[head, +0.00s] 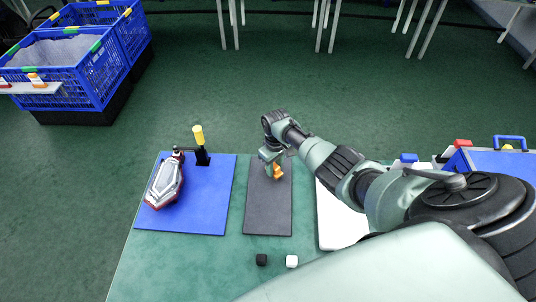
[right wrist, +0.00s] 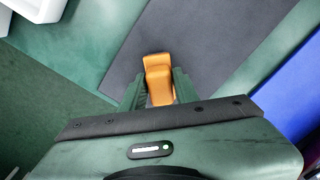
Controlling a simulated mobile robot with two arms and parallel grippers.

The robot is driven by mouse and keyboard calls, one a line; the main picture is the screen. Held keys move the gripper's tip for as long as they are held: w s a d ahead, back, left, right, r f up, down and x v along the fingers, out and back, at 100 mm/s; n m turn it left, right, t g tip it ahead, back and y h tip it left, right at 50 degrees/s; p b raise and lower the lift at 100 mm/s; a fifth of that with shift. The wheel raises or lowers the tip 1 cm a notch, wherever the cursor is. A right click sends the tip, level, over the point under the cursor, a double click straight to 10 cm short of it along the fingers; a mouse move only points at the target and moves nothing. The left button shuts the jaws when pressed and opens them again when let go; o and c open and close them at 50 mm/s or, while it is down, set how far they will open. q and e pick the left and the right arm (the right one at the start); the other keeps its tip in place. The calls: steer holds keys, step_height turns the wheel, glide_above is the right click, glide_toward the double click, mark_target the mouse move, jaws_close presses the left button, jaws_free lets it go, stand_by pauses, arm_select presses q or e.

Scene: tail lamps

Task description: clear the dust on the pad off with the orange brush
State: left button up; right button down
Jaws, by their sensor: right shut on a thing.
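The dark grey pad (head: 267,215) lies flat on the green table, between a blue mat and a white panel. My right gripper (head: 271,163) is over the far part of the pad, shut on the orange brush (head: 278,172). In the right wrist view the brush (right wrist: 158,75) sits between the two green fingers of the gripper (right wrist: 155,90), with the pad (right wrist: 215,35) behind it. Whether the brush touches the pad I cannot tell. I cannot make out any dust on the pad. My left gripper is not in view.
A red and grey tail lamp (head: 166,184) lies on the blue mat (head: 200,212), beside a yellow-topped black stand (head: 200,150). The white panel (head: 333,228) is right of the pad.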

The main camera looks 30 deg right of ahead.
steer(key=shift+s+d+p, duration=0.9)
steer(key=shift+s+d, duration=0.55)
steer(key=shift+d, duration=0.3)
steer(key=shift+s+d, duration=0.1)
steer(key=shift+d, duration=0.1)
steer(key=shift+w+d+f+b, duration=0.1)
steer(key=shift+w+d+b, duration=0.15)
steer(key=shift+w+b, duration=0.25)
steer(key=shift+w+d, duration=0.15)
steer(key=shift+w, duration=0.05)
steer(key=shift+w+a+b, duration=0.55)
steer(key=shift+w+a, duration=0.1)
steer(key=shift+a, duration=0.25)
steer(key=shift+w+a+b, duration=0.5)
steer(key=shift+w+a, duration=0.15)
steer(key=shift+a, duration=0.2)
